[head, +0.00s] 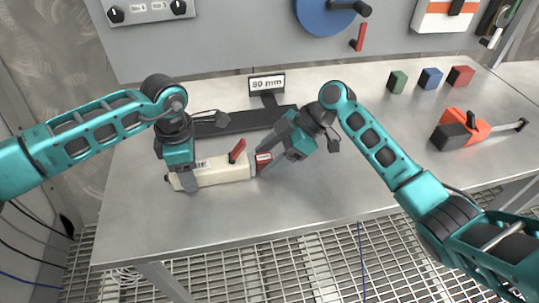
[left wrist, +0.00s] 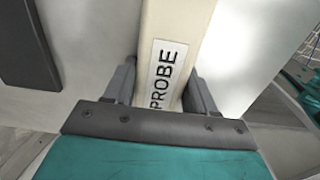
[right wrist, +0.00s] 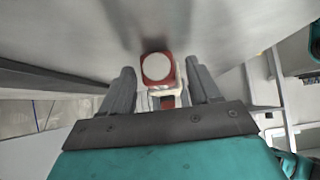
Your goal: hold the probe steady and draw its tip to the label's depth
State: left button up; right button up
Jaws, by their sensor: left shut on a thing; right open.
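The probe (head: 228,170) is a cream bar with a red lever (head: 237,152) on top and a red tip (head: 263,162) at its right end. My left gripper (head: 186,182) is shut on its left part; the left wrist view shows the fingers on both sides of the bar, by the PROBE lettering (left wrist: 167,75). My right gripper (head: 266,165) is open at the tip end. In the right wrist view the red tip with a round white face (right wrist: 156,67) sits between the spread fingers. The label (head: 267,84) stands behind and seems to read 80 mm.
A dark bar (head: 245,121) lies behind the probe, by the label's stand. An orange and black tool (head: 462,129) lies at the right. Green (head: 397,81), blue (head: 430,78) and red (head: 461,76) blocks stand at the back right. The front of the table is clear.

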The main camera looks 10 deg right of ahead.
grip_shut()
dwell(0.5)
